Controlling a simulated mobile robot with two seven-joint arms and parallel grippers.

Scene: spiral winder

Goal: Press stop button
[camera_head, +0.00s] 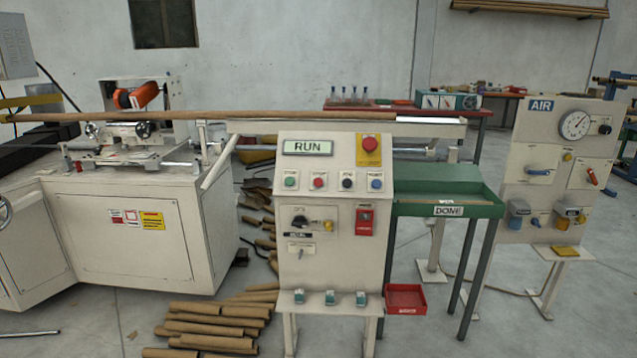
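The white control panel (335,262) stands upright in the middle of the view. Its display (307,148) reads RUN. Below is a row of buttons: a green button (291,180), a red button (319,180), a black button (347,180) and a blue button (376,180). Their small labels are too small to read, so I cannot confirm which says stop. A larger red mushroom button (370,144) sits on a yellow plate at the panel's upper right. Neither of my grippers is in view, and nothing covers the buttons.
The winding machine (130,240) stands at left, with a long brown tube (270,115) across the top behind the panel. A green DONE table (440,185) and an AIR panel (555,150) stand at right. Cardboard tubes (215,325) lie on the floor left of the panel.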

